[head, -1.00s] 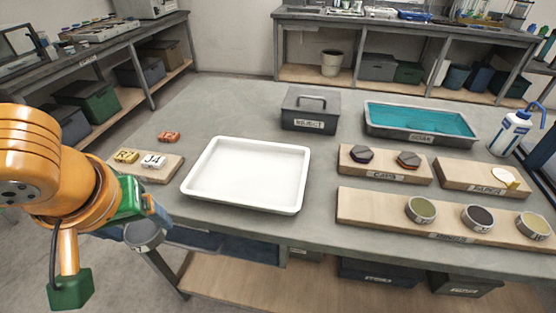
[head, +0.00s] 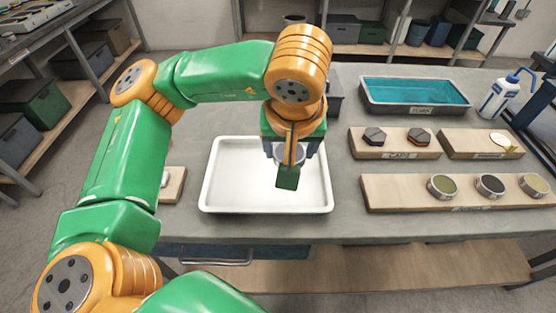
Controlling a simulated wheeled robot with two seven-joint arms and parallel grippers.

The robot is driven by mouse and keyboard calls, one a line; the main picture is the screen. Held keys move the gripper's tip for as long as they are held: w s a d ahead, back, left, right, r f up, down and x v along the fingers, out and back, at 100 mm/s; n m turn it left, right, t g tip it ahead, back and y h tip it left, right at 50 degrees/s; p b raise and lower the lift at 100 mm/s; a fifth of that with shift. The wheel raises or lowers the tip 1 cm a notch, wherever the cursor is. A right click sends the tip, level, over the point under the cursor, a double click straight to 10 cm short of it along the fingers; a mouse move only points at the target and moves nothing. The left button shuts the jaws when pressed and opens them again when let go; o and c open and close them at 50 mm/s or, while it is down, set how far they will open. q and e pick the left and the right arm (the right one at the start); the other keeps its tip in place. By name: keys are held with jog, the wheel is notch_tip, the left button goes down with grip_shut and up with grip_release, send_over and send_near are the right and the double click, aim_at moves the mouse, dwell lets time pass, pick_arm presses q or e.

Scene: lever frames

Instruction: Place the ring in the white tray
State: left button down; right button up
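The white tray (head: 222,194) lies on the table in the middle of the head view. My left gripper (head: 289,160) is above the right half of the tray, pointing down. It appears shut on a grey ring (head: 279,156), holding it over the tray. One green-tipped finger is in front of the ring and hides part of it. The far finger is largely hidden, and the exact height above the tray floor is hard to tell. My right gripper is not in view.
A board with several round pieces (head: 400,193) and a board with two hexagonal pieces (head: 395,153) lie right of the tray. A blue-filled basin (head: 375,105) and wash bottle (head: 497,97) stand behind. My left arm hides the table's left side and most of a grey box.

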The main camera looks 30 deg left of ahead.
pick_arm(q)
jog(key=b, duration=0.2)
send_over(268, 163)
jog(key=f, duration=0.7)
jog(key=shift+s+d+f, duration=0.2)
jog(key=shift+d+f, duration=0.05)
jog(key=shift+f, duration=0.05)
jog(key=f, duration=0.4)
jog(key=shift+w+a, duration=0.2)
jog(key=shift+a, duration=0.1)
